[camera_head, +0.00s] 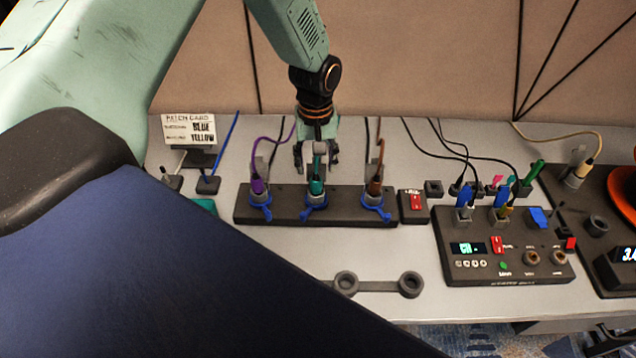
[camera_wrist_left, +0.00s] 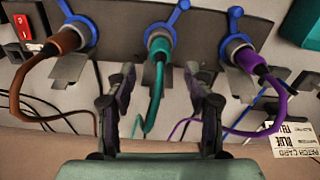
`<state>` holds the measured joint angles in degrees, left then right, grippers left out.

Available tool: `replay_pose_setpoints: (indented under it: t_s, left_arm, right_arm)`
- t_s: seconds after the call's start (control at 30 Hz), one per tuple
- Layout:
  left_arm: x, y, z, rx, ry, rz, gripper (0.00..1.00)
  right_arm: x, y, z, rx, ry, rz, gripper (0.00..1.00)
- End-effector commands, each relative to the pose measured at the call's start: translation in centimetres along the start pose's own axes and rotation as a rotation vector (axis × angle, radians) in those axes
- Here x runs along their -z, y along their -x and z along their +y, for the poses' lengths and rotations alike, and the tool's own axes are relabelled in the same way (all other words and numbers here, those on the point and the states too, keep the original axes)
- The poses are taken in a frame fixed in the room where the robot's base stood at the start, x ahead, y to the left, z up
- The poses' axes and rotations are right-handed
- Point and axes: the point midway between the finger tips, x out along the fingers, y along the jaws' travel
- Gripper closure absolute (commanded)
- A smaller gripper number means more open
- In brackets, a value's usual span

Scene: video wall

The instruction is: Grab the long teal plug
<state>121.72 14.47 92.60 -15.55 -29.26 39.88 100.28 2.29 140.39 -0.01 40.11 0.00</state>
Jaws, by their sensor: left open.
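The teal plug (camera_head: 317,184) stands in the middle socket of a dark three-socket strip (camera_head: 285,213), with a blue clip at its base. In the left wrist view the teal plug (camera_wrist_left: 159,48) points up the picture, and its cable curves down between my fingers. My left gripper (camera_head: 317,155) is open just behind and above the teal plug. In the wrist view its two fingers (camera_wrist_left: 160,85) are apart on either side of the teal cable. My right gripper is not in view.
A purple plug (camera_head: 258,189) and a brown plug (camera_head: 376,187) stand in the strip's outer sockets. A red switch box (camera_head: 414,206) and a control box (camera_head: 500,248) are to the right. A patch card (camera_head: 190,129) stands at the back left.

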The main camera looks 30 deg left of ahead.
Motion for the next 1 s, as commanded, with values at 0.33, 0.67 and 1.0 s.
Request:
replay_pose_setpoints:
  t_s: [0.33,0.67,1.0]
  left_arm:
    - [-0.3,-4.7,-0.1,0.002,-0.002,0.0,0.47]
    - [-0.1,-5.8,0.1,0.0,-0.003,0.001,0.47]
    - [0.0,-5.8,0.2,0.0,-0.002,0.001,0.71]
  right_arm:
    - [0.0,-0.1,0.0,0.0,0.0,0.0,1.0]
    - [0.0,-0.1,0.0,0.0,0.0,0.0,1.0]
    - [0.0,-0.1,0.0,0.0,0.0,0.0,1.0]
